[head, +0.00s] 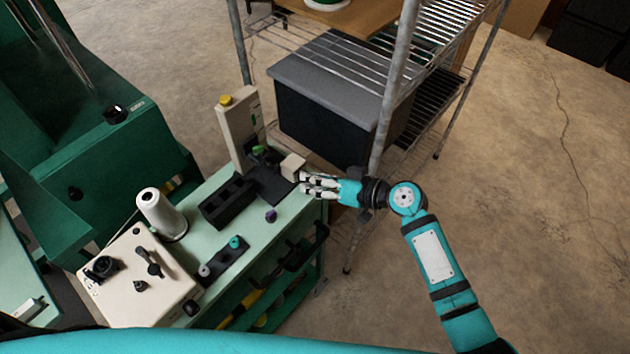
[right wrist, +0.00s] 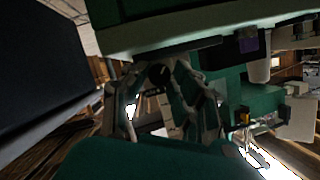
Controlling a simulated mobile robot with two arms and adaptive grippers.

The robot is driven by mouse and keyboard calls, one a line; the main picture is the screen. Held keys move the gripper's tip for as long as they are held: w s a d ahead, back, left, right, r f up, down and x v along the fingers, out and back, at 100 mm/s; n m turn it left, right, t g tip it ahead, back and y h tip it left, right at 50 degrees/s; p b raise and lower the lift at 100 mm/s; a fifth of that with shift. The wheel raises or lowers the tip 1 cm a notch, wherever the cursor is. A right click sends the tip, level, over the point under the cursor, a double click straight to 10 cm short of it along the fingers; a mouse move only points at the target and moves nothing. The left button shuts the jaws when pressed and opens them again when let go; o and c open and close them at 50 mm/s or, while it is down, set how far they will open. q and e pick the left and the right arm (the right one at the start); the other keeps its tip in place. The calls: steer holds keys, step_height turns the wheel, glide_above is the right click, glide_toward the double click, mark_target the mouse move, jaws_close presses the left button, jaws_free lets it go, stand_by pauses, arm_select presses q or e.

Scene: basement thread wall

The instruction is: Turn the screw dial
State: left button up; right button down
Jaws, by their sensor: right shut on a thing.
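A cream upright instrument (head: 238,128) with a yellow top knob stands at the far end of the pale green bench. A small beige block (head: 292,166) sits at its right side. My right gripper (head: 305,182) reaches in from the right, its fingertips closed against this block's right side. In the right wrist view, a black round dial (right wrist: 158,75) shows between the finger linkages, with a pale marked strip below it. The fingers are shut on the dial, though the exact contact is dark and partly hidden. My left gripper is out of view.
The bench (head: 203,194) also holds a black tray (head: 228,203), a white thread cone (head: 160,214), a small purple knob (head: 271,215) and a cream box with black controls (head: 138,278). A wire shelf post (head: 392,95) stands close behind my right gripper. Open floor lies right.

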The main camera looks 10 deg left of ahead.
stand_by(0.3)
steer(key=c, duration=1.1)
jaws_free()
steer(key=v, duration=1.2)
steer(key=shift+r, duration=0.15)
